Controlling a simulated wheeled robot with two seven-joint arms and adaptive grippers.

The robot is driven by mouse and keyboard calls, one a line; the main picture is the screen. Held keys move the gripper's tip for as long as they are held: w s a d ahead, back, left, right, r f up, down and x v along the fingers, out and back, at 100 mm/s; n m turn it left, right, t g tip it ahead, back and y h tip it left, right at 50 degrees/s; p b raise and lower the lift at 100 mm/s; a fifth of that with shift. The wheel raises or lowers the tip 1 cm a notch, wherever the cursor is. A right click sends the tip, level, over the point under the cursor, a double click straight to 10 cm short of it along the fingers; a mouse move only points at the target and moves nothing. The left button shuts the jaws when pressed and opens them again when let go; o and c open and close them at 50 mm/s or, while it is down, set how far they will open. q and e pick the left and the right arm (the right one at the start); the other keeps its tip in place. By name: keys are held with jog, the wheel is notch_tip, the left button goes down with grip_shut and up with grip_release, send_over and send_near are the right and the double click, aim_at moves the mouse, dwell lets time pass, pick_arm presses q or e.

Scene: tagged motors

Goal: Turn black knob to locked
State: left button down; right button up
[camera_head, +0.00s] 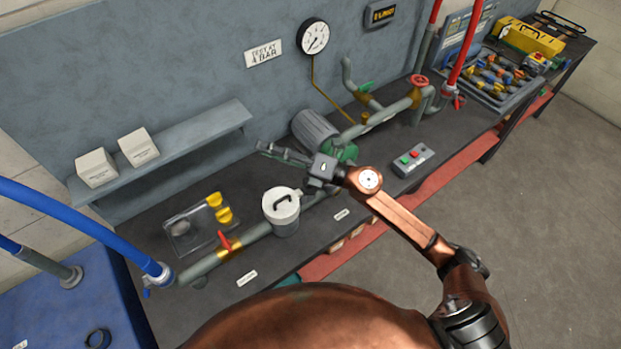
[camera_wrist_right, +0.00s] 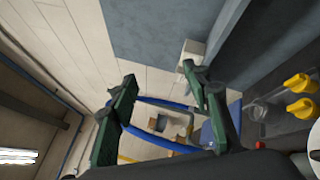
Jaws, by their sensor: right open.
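I cannot pick out a black knob in either view. The closest dark part is a black handle (camera_head: 282,198) on the white lid of a canister (camera_head: 284,227) set in the pipe. A grey control box (camera_head: 413,160) with a green and a red button lies on the bench, right of my right gripper. My right gripper (camera_head: 268,150) reaches left above the bench, behind the canister and beside the green pump with its grey motor (camera_head: 317,131). In the right wrist view its green fingers (camera_wrist_right: 158,76) are spread with nothing between them. My left gripper is not in view.
A red-handled valve (camera_head: 224,240) and a clear tray (camera_head: 190,238) with yellow parts are at the left. A wall shelf (camera_head: 200,136) holds white boxes. Blue hoses are far left, red hoses at the right. A gauge (camera_head: 313,37) hangs at the back. The floor at right is clear.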

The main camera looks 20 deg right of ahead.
jog(key=d+f+n+g+h, duration=0.1)
jog(key=f+n+g+h, duration=0.1)
jog(key=f+n, duration=0.1)
jog(key=s+d+f+n+g+h, duration=0.1)
jog(key=f+n+g+h, duration=0.2)
jog(key=f+n, duration=0.1)
jog(key=d+f+n+g+h, duration=0.2)
jog(key=f+n+g+h, duration=0.1)
jog(key=f+n, duration=0.1)
jog(key=shift+s+f, duration=0.2)
jog(key=shift+f, duration=0.05)
jog(key=w+d+f+n+h, duration=0.15)
jog(key=d+h, duration=0.35)
jog(key=d, duration=0.5)
jog(key=shift+m, duration=0.25)
jog(key=p+x, duration=0.1)
jog(key=x, duration=0.5)
jog(key=shift+w+f, duration=0.1)
jog(key=shift+w, duration=0.05)
jog(key=shift+x, duration=0.8)
jog(key=shift+c, duration=0.2)
jog(key=c, duration=1.1)
